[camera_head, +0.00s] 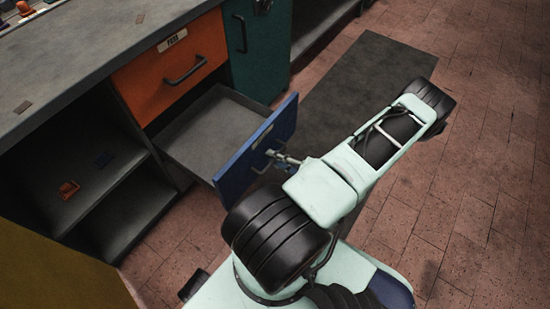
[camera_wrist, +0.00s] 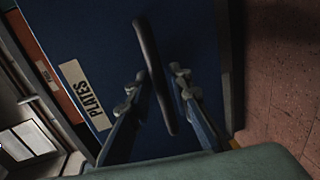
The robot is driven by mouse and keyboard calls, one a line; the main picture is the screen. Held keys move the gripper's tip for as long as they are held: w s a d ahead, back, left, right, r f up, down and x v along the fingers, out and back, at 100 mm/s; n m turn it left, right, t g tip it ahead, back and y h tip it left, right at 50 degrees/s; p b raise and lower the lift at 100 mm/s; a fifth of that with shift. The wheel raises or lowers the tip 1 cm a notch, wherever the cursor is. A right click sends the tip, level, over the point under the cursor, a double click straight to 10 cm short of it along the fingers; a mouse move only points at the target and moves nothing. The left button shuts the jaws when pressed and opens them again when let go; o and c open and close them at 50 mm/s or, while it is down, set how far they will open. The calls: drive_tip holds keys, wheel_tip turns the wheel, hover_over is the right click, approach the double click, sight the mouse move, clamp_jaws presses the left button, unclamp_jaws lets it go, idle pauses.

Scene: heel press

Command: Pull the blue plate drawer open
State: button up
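The blue plate drawer (camera_head: 237,172) stands pulled well out of the cabinet, and its grey inside (camera_head: 208,132) looks empty. In the wrist view its blue front (camera_wrist: 95,30) carries a label reading PLATES (camera_wrist: 85,95). Its dark bar handle (camera_wrist: 153,70) runs between the two fingers of my gripper (camera_wrist: 156,85). The fingers are partly apart, with a narrow gap seen beside the bar, so they look open around it rather than clamped. In the head view my gripper (camera_head: 283,158) is at the drawer's handle, where the fingertips are small and hard to make out.
An orange drawer (camera_head: 172,65) above is shut, and a teal door (camera_head: 258,45) is to its right. Open shelves (camera_head: 90,180) at the left hold a small orange item (camera_head: 68,190). A dark mat (camera_head: 365,85) lies on the brick floor (camera_head: 480,150), which is clear at the right.

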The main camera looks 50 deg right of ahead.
drive_tip(key=shift+o, duration=0.4)
drive_tip(key=shift+s, duration=0.1)
drive_tip(key=v, duration=1.1)
drive_tip(key=shift+s, duration=0.45)
drive_tip(key=shift+d, duration=0.1)
